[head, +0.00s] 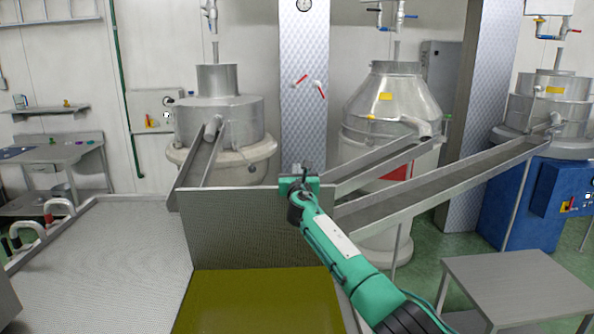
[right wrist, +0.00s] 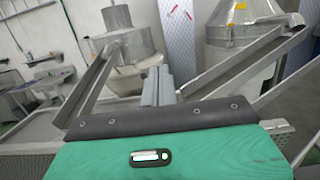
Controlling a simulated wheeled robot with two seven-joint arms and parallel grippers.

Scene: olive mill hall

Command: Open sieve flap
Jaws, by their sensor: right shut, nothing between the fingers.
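The sieve flap (head: 235,232) is a grey perforated panel standing upright in the head view, at the back edge of a basin of olive-green liquid (head: 255,300). My right gripper (head: 299,172) is at the flap's top edge, near its right corner, and hides part of it. Its two grey fingers are together and empty in the right wrist view (right wrist: 157,84). Whether the gripper touches the flap cannot be told. My left gripper is not in view.
Metal chutes (head: 199,158) (head: 430,190) slope down from steel mills (head: 220,110) towards the flap. A perforated sieve surface (head: 100,245) lies left of the basin. A grey table (head: 518,285) stands at right. A patterned column (head: 305,90) rises behind.

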